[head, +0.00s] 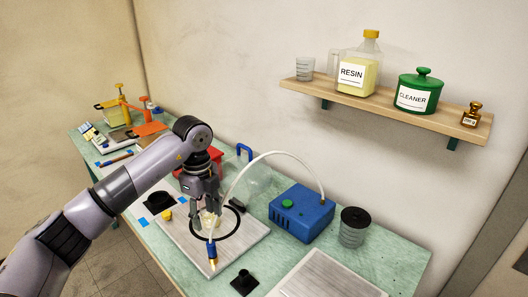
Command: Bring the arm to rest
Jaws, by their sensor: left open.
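My left arm comes in from the left and reaches over the workbench (165,270). My left gripper (206,217) is open and points down above the metal plate (245,255), inside or over a black ring (228,254) on it. A small pale thing shows between or just behind the fingers; I cannot tell whether they touch it. A clear hose (265,154) runs from the blue pump box (302,214) to a blue and brass fitting (212,254) at the plate's front. My right gripper is not in view.
A wall shelf (455,125) holds a resin jug (362,72), a green cleaner pot (419,92), a clear cup (305,68) and a small brown bottle (471,114).

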